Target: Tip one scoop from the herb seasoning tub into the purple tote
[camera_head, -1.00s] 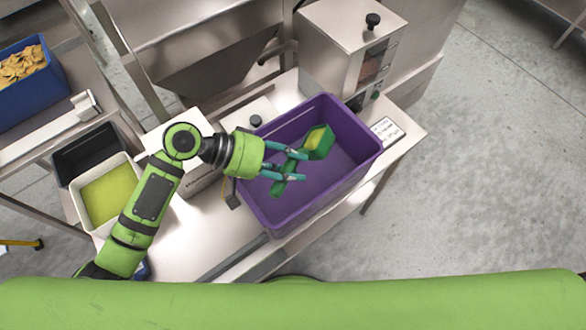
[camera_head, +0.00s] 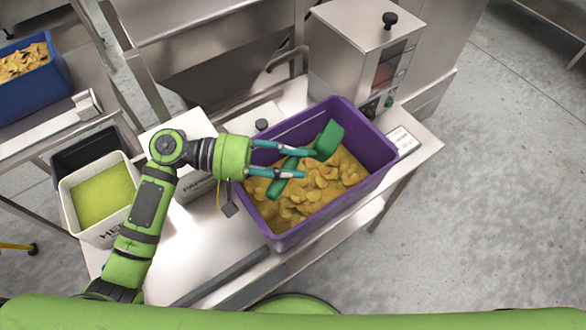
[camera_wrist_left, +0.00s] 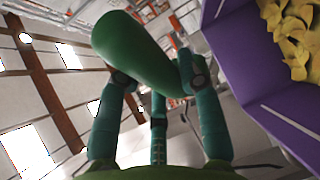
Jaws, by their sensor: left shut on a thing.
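The purple tote (camera_head: 343,208) stands on the steel bench and holds golden chips (camera_head: 300,200). My left gripper (camera_head: 307,164) is above the tote, shut on the green scoop (camera_head: 328,139). The scoop is turned over, with its closed outer side showing and its mouth hidden. In the left wrist view the green handle (camera_wrist_left: 140,50) sits between the fingers, and the tote wall (camera_wrist_left: 232,50) is at the right. The cream herb seasoning tub (camera_head: 105,235), with yellow-green seasoning inside, stands left of my left arm. My right gripper is not in view.
A black tub (camera_head: 75,158) stands behind the seasoning tub. A white box (camera_head: 180,128) is beside my left wrist. A steel machine (camera_head: 350,50) with a black knob stands behind the tote. A blue tote (camera_head: 35,95) of chips is far left. Floor at right is clear.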

